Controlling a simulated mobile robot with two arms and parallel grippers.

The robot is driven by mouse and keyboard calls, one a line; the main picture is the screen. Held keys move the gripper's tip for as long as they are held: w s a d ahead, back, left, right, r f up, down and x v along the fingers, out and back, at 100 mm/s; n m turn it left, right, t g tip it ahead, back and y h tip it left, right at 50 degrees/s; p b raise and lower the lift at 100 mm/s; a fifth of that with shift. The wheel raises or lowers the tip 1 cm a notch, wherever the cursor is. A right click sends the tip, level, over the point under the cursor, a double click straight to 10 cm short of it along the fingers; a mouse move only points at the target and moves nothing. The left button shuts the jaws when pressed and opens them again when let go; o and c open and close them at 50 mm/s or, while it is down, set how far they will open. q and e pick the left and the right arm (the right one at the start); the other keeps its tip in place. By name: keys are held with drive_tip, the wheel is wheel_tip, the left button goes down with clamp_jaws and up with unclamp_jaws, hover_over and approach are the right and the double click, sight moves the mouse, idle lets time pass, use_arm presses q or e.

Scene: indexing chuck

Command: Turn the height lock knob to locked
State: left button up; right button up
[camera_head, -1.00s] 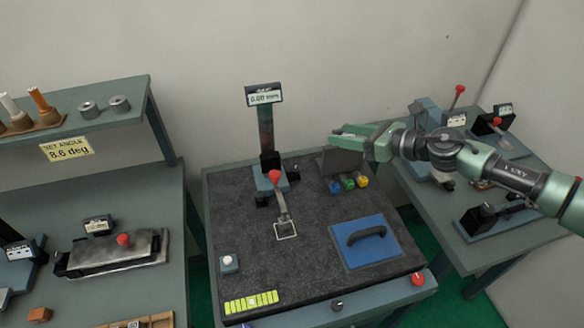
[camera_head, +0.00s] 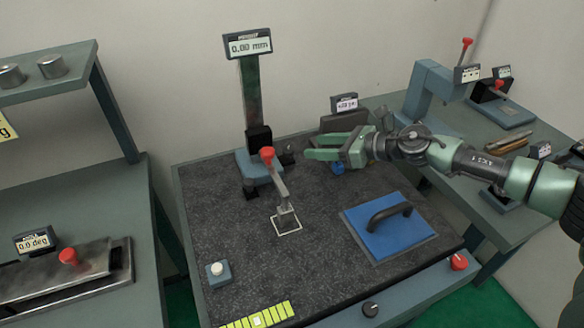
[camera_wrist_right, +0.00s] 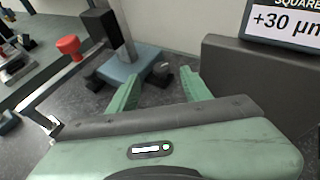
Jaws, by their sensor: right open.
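The height gauge stands at the back of the dark granite plate. It has a blue-grey base (camera_head: 258,168), an upright column (camera_head: 249,95) and a display (camera_head: 247,44) reading 0.00 mm. A red ball (camera_head: 267,154) tops a grey lever at its front. A small dark knob (camera_head: 288,157) sits at the right of the base; in the wrist view a dark round knob (camera_wrist_right: 161,74) shows beyond and between my fingers. I cannot read whether it is locked. My right gripper (camera_head: 314,147) is open and empty, just right of the dark knob. My left gripper is not in view.
A blue pad with a black handle (camera_head: 389,221) lies at the plate's right. A dark upright block (camera_wrist_right: 257,80) stands close to the right of my right gripper in the wrist view. A white button (camera_head: 217,269) sits at front left.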

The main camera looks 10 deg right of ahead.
sight(291, 151)
drive_tip(key=shift+f+b, duration=0.35)
drive_tip(key=shift+f, duration=0.5)
drive_tip(key=x, duration=0.7)
drive_tip(key=shift+w+a+p, duration=0.2)
drive_tip(key=shift+a+p, duration=0.1)
drive_tip(key=shift+p, duration=0.05)
clamp_jaws()
